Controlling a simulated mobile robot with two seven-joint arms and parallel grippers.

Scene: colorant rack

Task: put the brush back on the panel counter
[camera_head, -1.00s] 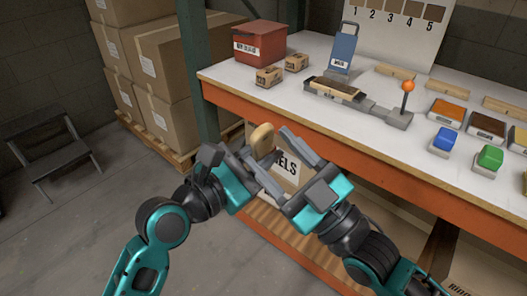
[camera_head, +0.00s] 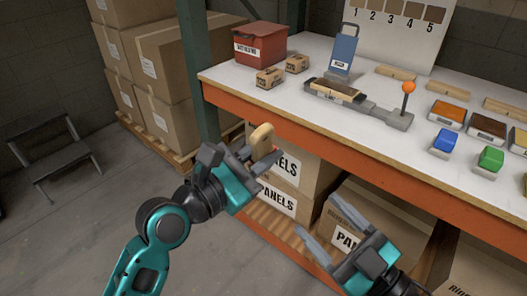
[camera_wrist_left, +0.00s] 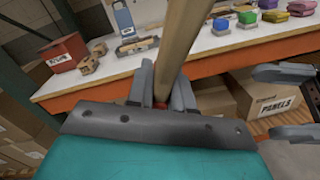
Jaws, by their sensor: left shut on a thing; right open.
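The brush (camera_head: 261,134) shows as a pale wooden piece upright in my left gripper (camera_head: 264,155), in front of the counter's orange front edge. In the left wrist view its wooden handle (camera_wrist_left: 183,40) rises between the two grey fingers, which are shut on it. The brush's lower part is hidden by the gripper. My right gripper (camera_head: 319,218) is open and empty, lower and to the right, apart from the brush. Its fingers also show at the right of the left wrist view (camera_wrist_left: 272,102). The white panel counter (camera_head: 345,122) lies beyond both grippers.
On the counter stand a red bin (camera_head: 260,42), two small cartons (camera_head: 270,77), a blue-backed fixture (camera_head: 341,48), a lever with an orange knob (camera_head: 408,88) and several coloured blocks (camera_head: 490,158). Its front strip is bare. Panel boxes (camera_head: 278,200) sit below.

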